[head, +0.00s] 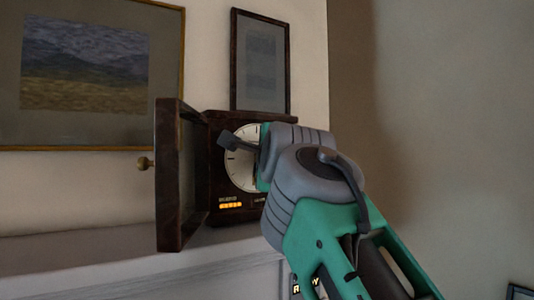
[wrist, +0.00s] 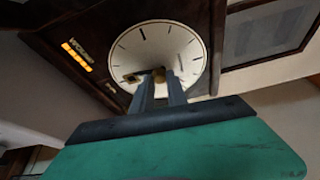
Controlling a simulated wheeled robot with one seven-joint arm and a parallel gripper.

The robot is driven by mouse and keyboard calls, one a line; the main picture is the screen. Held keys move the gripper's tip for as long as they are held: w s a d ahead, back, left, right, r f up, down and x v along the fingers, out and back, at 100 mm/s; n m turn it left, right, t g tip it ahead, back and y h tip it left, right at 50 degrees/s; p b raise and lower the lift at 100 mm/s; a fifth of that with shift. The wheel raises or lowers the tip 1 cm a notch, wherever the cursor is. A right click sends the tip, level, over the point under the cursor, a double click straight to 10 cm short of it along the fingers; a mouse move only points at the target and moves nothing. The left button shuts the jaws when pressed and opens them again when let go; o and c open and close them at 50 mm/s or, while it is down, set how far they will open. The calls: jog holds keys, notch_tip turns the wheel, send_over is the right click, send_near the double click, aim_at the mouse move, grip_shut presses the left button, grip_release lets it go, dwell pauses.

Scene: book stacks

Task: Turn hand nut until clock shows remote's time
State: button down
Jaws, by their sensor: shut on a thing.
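The clock (head: 238,160) stands on a mantel in a dark wooden case, its hinged front door (head: 182,175) swung open to the left. Its white dial shows larger in the wrist view (wrist: 175,35). My gripper (wrist: 161,80) is at the dial's centre, its two fingers shut on the small brass hand nut (wrist: 158,74). A dark hand tip with a small square opening shows beside the fingers at left. My arm covers much of the dial in the head view. An orange lit readout (head: 231,206) sits on the case below the dial; its digits are too blurred to read. I see no remote.
The mantel shelf (head: 90,245) is bare at left. Framed pictures (head: 90,70) hang on the wall behind. Space to the right is open.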

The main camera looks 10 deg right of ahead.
jog(key=shift+a+r+m+g, duration=0.1)
jog(key=shift+r+m+g, duration=0.1)
jog(key=shift+m, duration=0.3)
jog(key=shift+r+m+g, duration=0.1)
jog(key=shift+m+g, duration=0.1)
jog(key=shift+m, duration=0.3)
jog(key=c, duration=1.7)
grip_release()
jog(key=shift+o, duration=0.7)
jog(key=shift+a, duration=0.2)
jog(key=shift+o, duration=1.2)
jog(key=shift+d+f, duration=0.1)
jog(key=shift+d, duration=0.1)
jog(key=s, duration=0.7)
jog(key=shift+s+a+r, duration=0.3)
jog(key=shift+s+r, duration=0.05)
